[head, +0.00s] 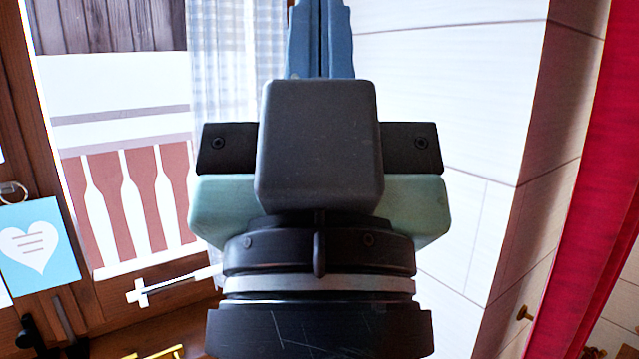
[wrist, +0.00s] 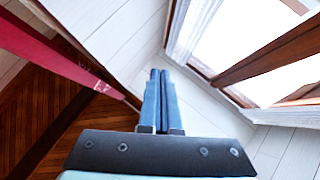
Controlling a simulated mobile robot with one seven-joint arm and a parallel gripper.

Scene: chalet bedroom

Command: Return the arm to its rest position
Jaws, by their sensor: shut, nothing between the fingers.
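My gripper (head: 321,10) fills the middle of the head view, close to the camera, with its blue fingers pointing up and away. The two fingers lie side by side with only a thin dark line between them. In the wrist view the fingers of my gripper (wrist: 160,75) are also together, with nothing held. They point toward the white plank wall (wrist: 210,105). The fingers appear clear of any surface. The gripper body hides part of the wall and window behind it.
A window with a wooden frame (head: 20,110) and a checked curtain (head: 225,65) is at left. A blue card with a white heart (head: 32,245) hangs there. White panelling (head: 440,110) stands at right, beside a red curtain (head: 590,190). Dark wooden boards (wrist: 35,105) show in the wrist view.

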